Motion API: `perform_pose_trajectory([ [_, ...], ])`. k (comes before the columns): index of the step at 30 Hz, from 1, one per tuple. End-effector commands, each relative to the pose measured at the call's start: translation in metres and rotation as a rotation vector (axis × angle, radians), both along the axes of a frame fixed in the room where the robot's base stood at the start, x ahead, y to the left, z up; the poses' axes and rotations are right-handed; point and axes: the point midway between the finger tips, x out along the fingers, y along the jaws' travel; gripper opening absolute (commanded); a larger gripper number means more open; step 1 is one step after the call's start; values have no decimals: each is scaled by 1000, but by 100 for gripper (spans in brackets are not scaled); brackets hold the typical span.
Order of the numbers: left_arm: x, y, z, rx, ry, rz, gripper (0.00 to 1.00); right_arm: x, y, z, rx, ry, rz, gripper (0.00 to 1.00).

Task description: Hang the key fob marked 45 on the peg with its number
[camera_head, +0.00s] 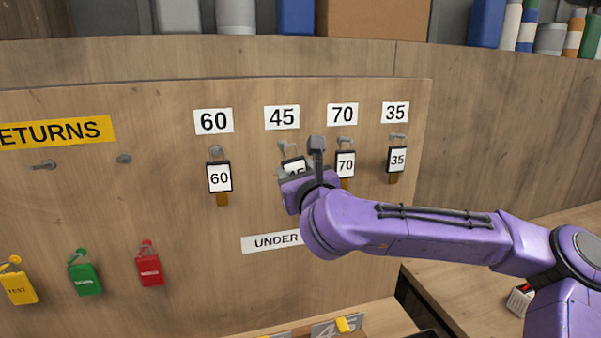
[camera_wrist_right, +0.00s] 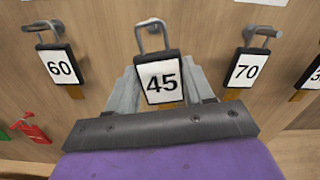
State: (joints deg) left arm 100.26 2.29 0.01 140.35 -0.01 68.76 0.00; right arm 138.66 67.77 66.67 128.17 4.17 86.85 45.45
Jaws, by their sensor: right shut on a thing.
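The key fob marked 45 (camera_wrist_right: 162,82) is black with a white label and a wire loop at its top. It also shows in the head view (camera_head: 294,166), partly covered by my gripper. My right gripper (camera_head: 305,178) is shut on it, just below the 45 sign (camera_head: 282,117). The fob is upright at the board. In the right wrist view the loop reaches up to the peg (camera_wrist_right: 151,22); whether it is around the peg I cannot tell. My left gripper is not in view.
Fob 60 (camera_head: 219,178) hangs to the left, fob 70 (camera_head: 345,164) close on the right, and fob 35 (camera_head: 397,159) beyond. Yellow, green (camera_head: 84,279) and red (camera_head: 150,270) tags hang lower left.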

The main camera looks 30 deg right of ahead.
Motion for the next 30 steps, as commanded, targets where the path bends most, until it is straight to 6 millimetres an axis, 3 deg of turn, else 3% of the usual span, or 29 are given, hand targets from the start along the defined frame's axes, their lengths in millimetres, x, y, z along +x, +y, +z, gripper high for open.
perform_pose_trajectory([
  [17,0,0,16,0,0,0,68,40,-10,-2,-2,1,0,16],
  [30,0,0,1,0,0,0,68,52,-13,-7,-1,-2,0,16],
])
